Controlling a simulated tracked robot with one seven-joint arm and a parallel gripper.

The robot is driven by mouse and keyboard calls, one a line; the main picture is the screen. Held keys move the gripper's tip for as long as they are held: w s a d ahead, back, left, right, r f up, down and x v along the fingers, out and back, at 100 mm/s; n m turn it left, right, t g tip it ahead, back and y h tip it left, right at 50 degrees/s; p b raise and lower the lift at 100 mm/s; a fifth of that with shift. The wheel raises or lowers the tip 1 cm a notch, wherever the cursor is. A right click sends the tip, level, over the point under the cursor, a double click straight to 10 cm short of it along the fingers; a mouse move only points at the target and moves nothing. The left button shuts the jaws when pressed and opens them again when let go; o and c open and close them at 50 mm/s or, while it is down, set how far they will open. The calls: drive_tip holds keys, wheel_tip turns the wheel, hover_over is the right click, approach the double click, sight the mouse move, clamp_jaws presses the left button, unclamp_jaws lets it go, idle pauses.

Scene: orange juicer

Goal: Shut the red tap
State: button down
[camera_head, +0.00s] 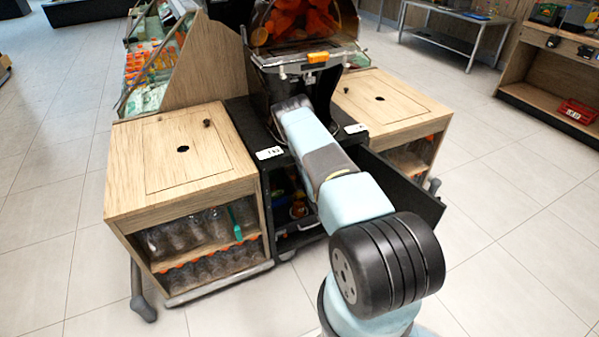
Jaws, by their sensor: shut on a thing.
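The orange juicer (263,61) stands at the top centre, with oranges (297,22) in its clear upper part. The red tap cannot be made out. The lower front of the juicer is partly covered by my arm. My arm reaches from the bottom right up to the juicer front and ends in a dark wrist part there. My gripper's fingers are not visible, so their contact with the tap cannot be seen.
Wooden cabinets stand on the left (130,199) and right (425,105), the left holding bottles (190,234). A black door (412,193) hangs open right of my arm, beside the dark compartment below the juicer. Tiled floor (520,250) is clear at the right.

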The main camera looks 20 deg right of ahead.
drive_tip(key=shift+s+a+f, duration=0.1)
drive_tip(key=shift+a+f, duration=0.05)
drive_tip(key=shift+f, duration=0.1)
drive_tip(key=c, duration=1.4)
unclamp_jaws()
drive_tip(key=shift+o, duration=1.4)
drive_tip(key=shift+r, duration=0.1)
drive_tip(key=s, duration=1.3)
drive_tip(key=shift+s+d, duration=0.3)
drive_tip(key=shift+s, duration=0.1)
